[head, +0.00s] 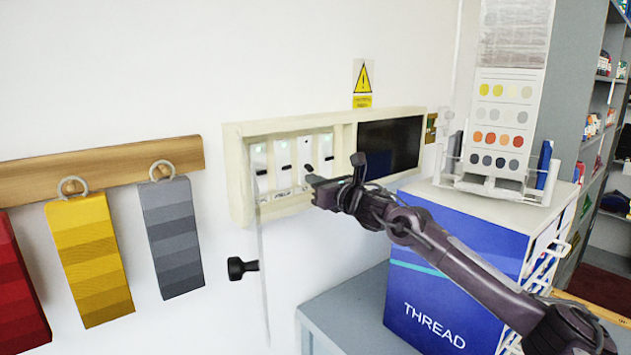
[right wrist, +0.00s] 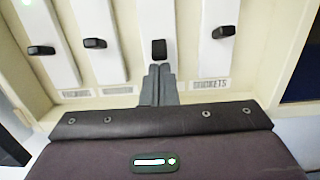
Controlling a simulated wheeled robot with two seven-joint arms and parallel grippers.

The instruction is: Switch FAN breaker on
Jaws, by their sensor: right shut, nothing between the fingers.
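The cream breaker box (head: 238,185) is on the white wall, with several white breakers side by side, each with a black lever. In the right wrist view, the third lever from the left (right wrist: 158,49) stands just above my right gripper (right wrist: 159,72). My right gripper (head: 316,181) is shut and empty, its tips close below that lever; I cannot tell if they touch. The fingers cover the label under the third breaker. The right-hand label (right wrist: 210,84) reads SOCKETS; the two left labels are too blurred to read. My left gripper is not in view.
A thin panel seen edge-on with a black knob (head: 240,268) stands out below the box. A blue THREAD carton (head: 432,292) sits on the grey counter (head: 345,318) beneath my right arm. Swatches (head: 88,262) hang at left; a colour-card stand (head: 497,185) is at right.

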